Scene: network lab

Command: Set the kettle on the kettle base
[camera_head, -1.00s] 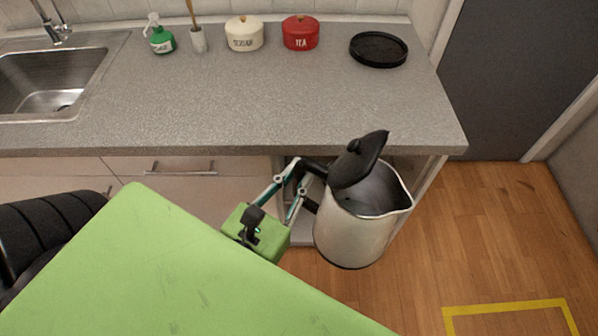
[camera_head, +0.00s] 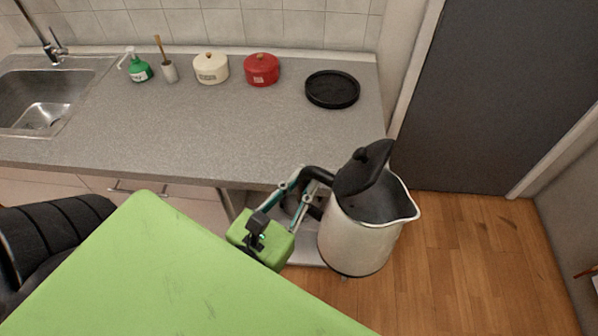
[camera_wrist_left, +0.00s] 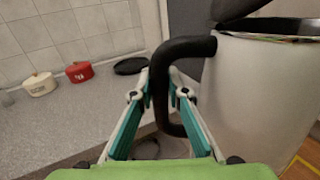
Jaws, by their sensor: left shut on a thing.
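The white kettle (camera_head: 362,238) with a black handle and an open, raised black lid (camera_head: 362,168) hangs upright in front of the counter's front edge. My left gripper (camera_head: 302,190) is shut on the kettle's black handle, to the left of its body. In the left wrist view the handle (camera_wrist_left: 181,48) passes between the fingers and the kettle body (camera_wrist_left: 262,95) fills the right side. The round black kettle base (camera_head: 332,89) lies on the counter near its right end, beyond the kettle. It also shows in the left wrist view (camera_wrist_left: 131,66). My right gripper is not in view.
A red pot (camera_head: 262,70), a cream pot (camera_head: 211,69), a brush holder (camera_head: 170,72) and a green soap bottle (camera_head: 140,71) stand along the back wall. A sink (camera_head: 45,100) is at the left. The counter (camera_head: 230,125) is clear in front of them.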

